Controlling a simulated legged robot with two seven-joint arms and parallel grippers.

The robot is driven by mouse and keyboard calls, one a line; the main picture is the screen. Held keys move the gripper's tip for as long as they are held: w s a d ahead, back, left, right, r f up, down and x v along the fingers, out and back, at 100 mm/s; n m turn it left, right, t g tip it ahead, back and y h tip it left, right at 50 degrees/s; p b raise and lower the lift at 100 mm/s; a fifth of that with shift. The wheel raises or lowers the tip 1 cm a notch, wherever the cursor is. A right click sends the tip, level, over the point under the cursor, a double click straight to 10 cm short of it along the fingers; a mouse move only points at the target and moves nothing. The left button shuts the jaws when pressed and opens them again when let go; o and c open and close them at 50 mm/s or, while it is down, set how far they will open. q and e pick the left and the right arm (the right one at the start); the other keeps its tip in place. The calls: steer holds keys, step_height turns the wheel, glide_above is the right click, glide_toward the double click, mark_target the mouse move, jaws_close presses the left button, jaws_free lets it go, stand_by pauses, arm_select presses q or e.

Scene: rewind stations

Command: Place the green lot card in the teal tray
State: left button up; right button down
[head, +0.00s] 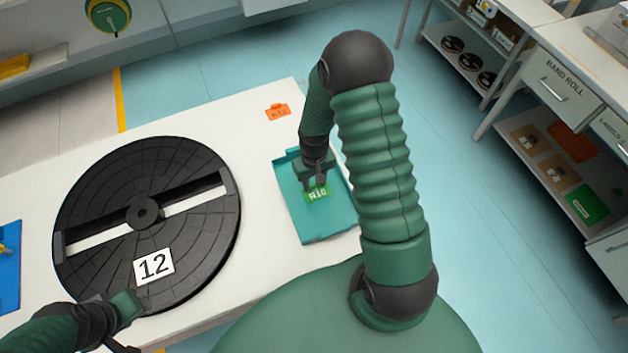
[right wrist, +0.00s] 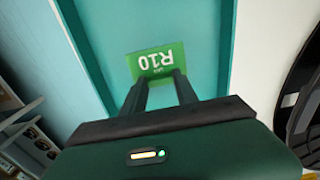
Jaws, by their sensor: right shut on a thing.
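The green lot card (head: 318,195), marked R10, is in the jaws of my right gripper (head: 316,183). The teal tray (head: 322,227) lies on the white table, and the card is over its floor, inside its outline. In the right wrist view the fingertips (right wrist: 160,76) close on one edge of the card (right wrist: 155,60), with the tray floor (right wrist: 205,45) behind it. I cannot tell whether the card touches the floor. My left gripper (head: 132,318) is at the near edge of the black reel; its fingers do not show clearly.
The large black reel (head: 95,215) with a white label 12 (head: 154,266) lies left of the tray. A small orange card (head: 278,112) lies behind the tray. A blue tray (head: 9,270) is at the left edge. Shelving units (head: 560,100) stand across the floor at right.

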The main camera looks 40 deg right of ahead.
mark_target(312, 186)
steer(key=c, duration=0.9)
jaws_free()
steer(key=shift+w+a, duration=0.1)
steer(key=shift+a, duration=0.05)
steer(key=shift+c, duration=0.2)
steer(key=shift+r, duration=0.3)
step_height(312, 186, up, 12)
steer(key=s+a+r+n+t, duration=0.1)
steer(key=s+a+r, duration=0.1)
steer(key=a, duration=0.4)
steer(key=s+a+r+n+t, duration=0.1)
steer(key=s+a+r+n, duration=0.1)
steer(key=a, duration=0.5)
steer(key=shift+s+t+p, duration=0.3)
steer(key=shift+s, duration=0.55)
